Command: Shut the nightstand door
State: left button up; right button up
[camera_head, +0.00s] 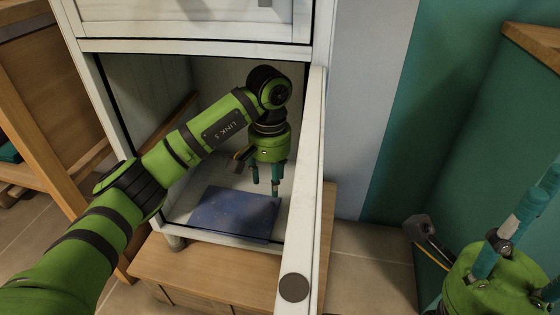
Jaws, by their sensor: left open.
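The white nightstand (190,46) stands in the middle with its compartment open. Its door (312,180) is swung out toward me on the right side and shows nearly edge-on. A dark round knob (293,288) shows near the door's near end. My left gripper (266,192) points down in front of or within the compartment opening, left of the door. Its fingers are apart with nothing between them. I cannot tell whether it touches the door. My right gripper (510,228) is at the lower right, partly cut off by the frame, well away from the door.
A blue book-like item (236,211) lies on the compartment floor. A drawer front (190,20) is above the opening. A low wooden piece (205,272) lies beneath. Wooden furniture (38,110) stands at left. Tiled floor (365,255) is clear right of the door.

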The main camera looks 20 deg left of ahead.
aim_at(296, 292)
jog(key=k, duration=1)
